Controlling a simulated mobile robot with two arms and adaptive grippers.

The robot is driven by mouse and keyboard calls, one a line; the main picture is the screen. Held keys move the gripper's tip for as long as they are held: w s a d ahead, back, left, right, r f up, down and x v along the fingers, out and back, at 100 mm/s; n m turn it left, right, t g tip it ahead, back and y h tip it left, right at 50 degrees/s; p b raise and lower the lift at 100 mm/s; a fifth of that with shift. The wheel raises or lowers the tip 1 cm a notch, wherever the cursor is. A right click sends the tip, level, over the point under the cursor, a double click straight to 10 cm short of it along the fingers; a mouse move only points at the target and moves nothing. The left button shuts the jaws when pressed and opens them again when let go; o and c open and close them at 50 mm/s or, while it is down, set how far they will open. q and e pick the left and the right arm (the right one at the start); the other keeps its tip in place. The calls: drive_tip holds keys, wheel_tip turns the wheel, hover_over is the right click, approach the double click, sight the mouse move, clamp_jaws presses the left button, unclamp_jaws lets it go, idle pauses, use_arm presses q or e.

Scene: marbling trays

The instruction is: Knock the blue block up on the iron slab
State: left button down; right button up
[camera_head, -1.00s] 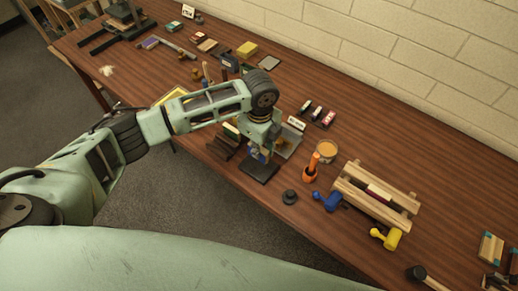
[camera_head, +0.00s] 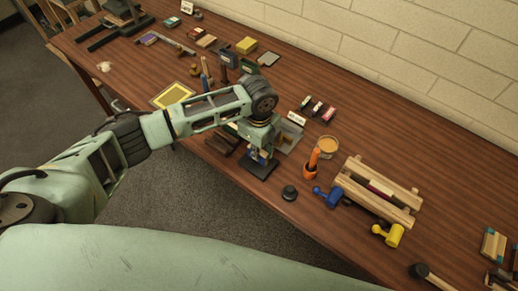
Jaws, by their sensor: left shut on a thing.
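My left gripper (camera_head: 259,155) is low over the dark iron slab (camera_head: 261,171) near the table's front edge. It is shut on the blue block (camera_head: 256,155), of which only a small blue part shows between the fingers. The block is just above the slab or touching it; I cannot tell which. My wrist hides most of the block and the back of the slab. My right gripper is not in view.
To the right are a round black weight (camera_head: 289,193), an orange-handled tool (camera_head: 312,164), a blue mallet (camera_head: 329,197), a yellow mallet (camera_head: 389,235) and a wooden press (camera_head: 388,210).

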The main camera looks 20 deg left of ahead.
use_arm(q)
drive_tip(key=shift+f, duration=0.25)
drive_tip(key=shift+f, duration=0.35)
drive_tip(key=shift+r, duration=0.1)
idle(0.4)
wheel_tip(320, 180, up, 3)
drive_tip(key=p, duration=0.2)
drive_tip(key=shift+p, duration=0.35)
drive_tip(key=shift+r+p, duration=0.4)
drive_tip(key=shift+r, duration=0.55)
